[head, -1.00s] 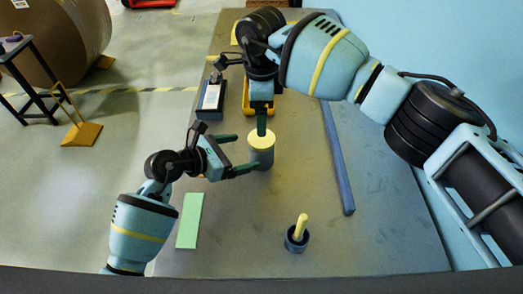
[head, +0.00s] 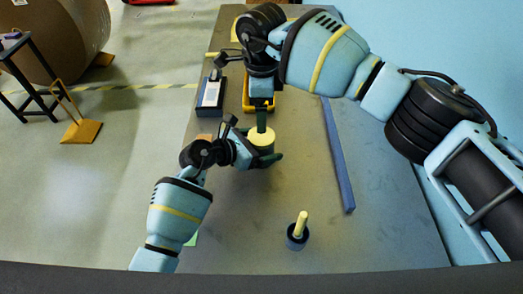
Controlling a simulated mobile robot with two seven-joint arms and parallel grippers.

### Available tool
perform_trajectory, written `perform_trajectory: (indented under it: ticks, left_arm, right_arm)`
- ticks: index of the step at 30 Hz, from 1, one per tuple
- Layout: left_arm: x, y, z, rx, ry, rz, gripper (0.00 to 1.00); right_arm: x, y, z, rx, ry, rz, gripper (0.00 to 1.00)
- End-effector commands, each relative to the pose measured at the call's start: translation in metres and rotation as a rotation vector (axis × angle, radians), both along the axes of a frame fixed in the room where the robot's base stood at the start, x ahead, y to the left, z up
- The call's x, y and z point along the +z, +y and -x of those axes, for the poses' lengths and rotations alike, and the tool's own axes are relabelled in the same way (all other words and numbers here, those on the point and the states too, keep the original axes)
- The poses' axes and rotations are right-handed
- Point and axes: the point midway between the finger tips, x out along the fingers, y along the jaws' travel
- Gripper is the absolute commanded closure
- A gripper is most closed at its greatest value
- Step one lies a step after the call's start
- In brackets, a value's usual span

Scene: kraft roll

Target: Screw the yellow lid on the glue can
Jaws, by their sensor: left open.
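The yellow lid (head: 262,142) is level at the top of the grey glue can, directly over it. I cannot tell whether it touches the rim or is threaded. The can's body is now mostly hidden by the lid and my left gripper. My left gripper (head: 264,160) is open, low beside the can, with its fingers reaching around the can's body. My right gripper (head: 262,117) points down from above, its dark green fingertip at the lid's far side. The fingers line up in this view, so their opening is hidden.
A dark holder with a yellow-handled thing (head: 300,225) stands at the front. A long blue bar (head: 338,160) lies to the right. The table between can and bar is clear.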

Motion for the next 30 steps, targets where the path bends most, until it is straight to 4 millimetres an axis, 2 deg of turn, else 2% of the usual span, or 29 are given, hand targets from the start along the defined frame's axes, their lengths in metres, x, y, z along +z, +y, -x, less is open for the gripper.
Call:
perform_trajectory:
  ticks: [4,5,25,30]
  left_arm:
    - [0.0000,0.0001,0.0000,0.000,0.000,0.000,0.10]
    - [0.0000,0.0001,0.0000,0.000,0.000,0.000,0.13]
    - [-0.0003,0.0004,0.0002,0.000,0.001,0.001,1.00]
    - [-0.0003,0.0004,0.0002,0.000,0.001,0.000,1.00]
  right_arm:
    - [0.0000,0.0001,0.0000,0.000,0.000,0.000,0.18]
    - [0.0000,0.0001,0.0000,0.000,0.000,0.000,0.18]
    - [0.0002,0.0001,0.0000,0.037,0.000,0.000,0.18]
    - [0.0009,0.0004,0.0001,0.210,0.000,-0.001,0.18]
